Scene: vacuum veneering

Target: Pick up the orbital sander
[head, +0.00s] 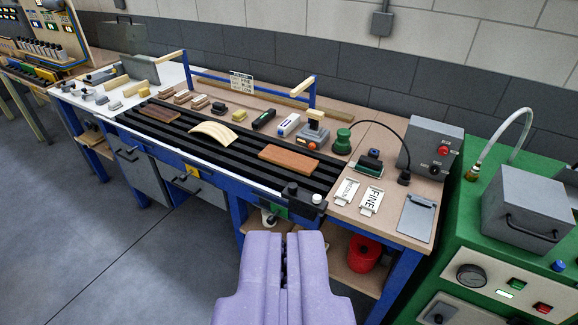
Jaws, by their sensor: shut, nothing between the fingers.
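A green, round-topped tool (342,141) stands on the tan right part of the workbench, behind the dark slatted bed. It looks like the orbital sander. A black cable arcs from near it to a black fitting at the right. A smaller green and dark block-shaped tool (370,163) sits just to its right, under the cable. My gripper (285,238) is purple, shut and empty. It is in front of the bench's front edge, well apart from the sander.
A brown wood panel (289,160) and a curved pale panel (213,133) lie on the slatted bed. A grey and orange tool (315,131) stands left of the sander. Label cards, including FINE (370,201), a grey control box (431,147) and a green machine (467,230) are at right.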

